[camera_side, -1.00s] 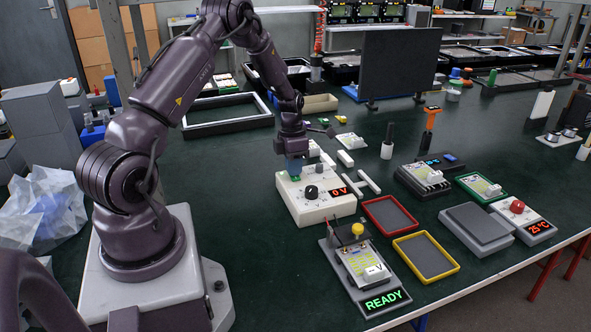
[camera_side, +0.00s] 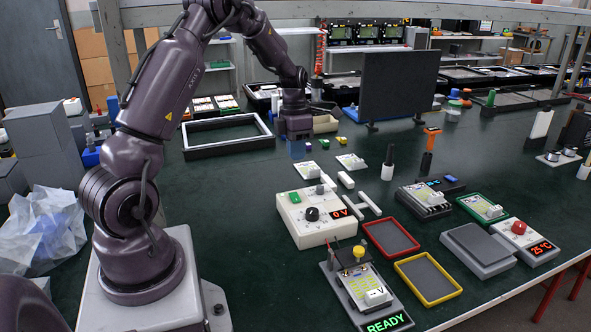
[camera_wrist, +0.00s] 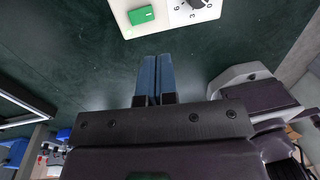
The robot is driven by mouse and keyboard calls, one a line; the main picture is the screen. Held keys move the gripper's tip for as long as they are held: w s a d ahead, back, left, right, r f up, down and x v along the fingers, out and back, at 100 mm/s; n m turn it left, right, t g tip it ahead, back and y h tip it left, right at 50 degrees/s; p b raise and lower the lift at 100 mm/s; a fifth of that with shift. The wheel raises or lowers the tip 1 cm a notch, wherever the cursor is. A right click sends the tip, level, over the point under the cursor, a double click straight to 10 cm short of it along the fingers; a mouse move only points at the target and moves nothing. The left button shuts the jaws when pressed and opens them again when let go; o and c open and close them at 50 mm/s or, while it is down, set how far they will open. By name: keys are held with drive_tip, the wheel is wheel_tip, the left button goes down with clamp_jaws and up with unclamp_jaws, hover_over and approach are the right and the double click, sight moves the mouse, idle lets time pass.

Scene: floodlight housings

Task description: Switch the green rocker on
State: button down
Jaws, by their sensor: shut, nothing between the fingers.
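The green rocker (camera_side: 295,197) sits on the left part of a white power supply box (camera_side: 312,232), beside a black knob (camera_side: 312,214). The box's display (camera_side: 347,210) reads "0 V" in red. The rocker also shows near the top of the wrist view (camera_wrist: 140,15). My gripper (camera_side: 297,152), with blue fingers, is up and behind the box, apart from the rocker. In the wrist view its fingers (camera_wrist: 156,62) are together and empty, with bare table between their tips and the box. Which way the rocker is tipped is too small to tell.
A device reading "READY" (camera_side: 385,324) stands in front of the box. Red (camera_side: 390,238) and yellow (camera_side: 428,277) trays lie to its right. White bars (camera_side: 362,205) lie beside the box. A dark-framed tray (camera_side: 228,145) lies behind left. The table left of the box is clear.

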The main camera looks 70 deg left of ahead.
wheel_tip(320, 180, up, 2)
drive_tip(key=shift+d+r, duration=0.15)
drive_tip(key=shift+r, duration=0.05)
idle(0.4)
drive_tip(key=s+d+r+m+t, duration=0.2)
drive_tip(key=s+d+r+m, duration=0.3)
drive_tip(key=d+m, duration=0.3)
drive_tip(key=s+d+r+m+t+y, duration=0.1)
drive_tip(key=s+d+r+m, duration=0.4)
drive_tip(key=d+m, duration=0.4)
drive_tip(key=s+d+r+m+t, duration=0.2)
drive_tip(key=s+d+r+m, duration=0.3)
drive_tip(key=m, duration=1.4)
drive_tip(key=d, duration=0.4)
drive_tip(key=shift+t, duration=0.3)
